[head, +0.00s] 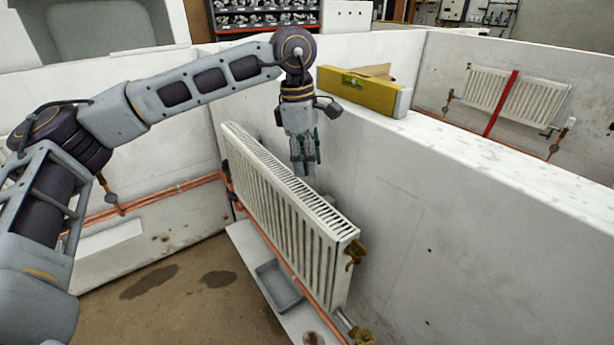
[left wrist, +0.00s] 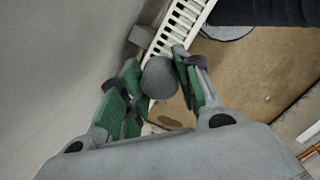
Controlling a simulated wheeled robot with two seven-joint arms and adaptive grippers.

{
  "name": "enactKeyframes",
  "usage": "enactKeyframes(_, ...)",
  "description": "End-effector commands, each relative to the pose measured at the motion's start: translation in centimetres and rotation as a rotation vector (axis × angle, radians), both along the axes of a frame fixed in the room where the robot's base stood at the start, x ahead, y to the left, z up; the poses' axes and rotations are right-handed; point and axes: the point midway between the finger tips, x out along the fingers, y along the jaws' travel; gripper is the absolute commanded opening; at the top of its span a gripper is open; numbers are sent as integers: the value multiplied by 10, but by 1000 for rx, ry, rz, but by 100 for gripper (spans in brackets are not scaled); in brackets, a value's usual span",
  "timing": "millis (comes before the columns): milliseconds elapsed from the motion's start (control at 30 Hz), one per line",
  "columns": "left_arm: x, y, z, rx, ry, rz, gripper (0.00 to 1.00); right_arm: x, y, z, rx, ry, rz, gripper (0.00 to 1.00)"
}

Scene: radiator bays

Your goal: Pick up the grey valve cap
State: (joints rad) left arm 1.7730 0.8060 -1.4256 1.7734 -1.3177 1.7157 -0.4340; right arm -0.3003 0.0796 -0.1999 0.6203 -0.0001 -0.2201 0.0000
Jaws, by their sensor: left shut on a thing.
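The grey valve cap (left wrist: 160,78) is a dark grey round piece. In the left wrist view it sits between the green-padded fingers of my left gripper (left wrist: 157,88), which is shut on it. In the head view my left gripper (head: 305,165) points down above the top edge of the white radiator (head: 285,215), close to the wall behind it. I cannot make out the cap in the head view, as the fingers hide it. The radiator top grille also shows in the left wrist view (left wrist: 183,25). My right gripper is not in view.
A yellow spirit level (head: 360,92) lies on the white partition wall (head: 500,150). Brass valves (head: 354,253) and copper pipes (head: 165,194) flank the radiator. A grey tray (head: 266,270) lies below it. The brown floor at the left is mostly clear. Another radiator (head: 533,102) hangs in the far bay.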

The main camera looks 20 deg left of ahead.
Motion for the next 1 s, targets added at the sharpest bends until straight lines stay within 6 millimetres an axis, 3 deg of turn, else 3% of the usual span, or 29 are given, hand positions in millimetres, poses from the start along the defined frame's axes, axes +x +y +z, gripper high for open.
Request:
enactKeyframes(300,0,0,24,-1,1,0,22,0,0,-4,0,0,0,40)
enactKeyframes(1000,1,0,23,0,1,-10,22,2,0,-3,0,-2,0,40)
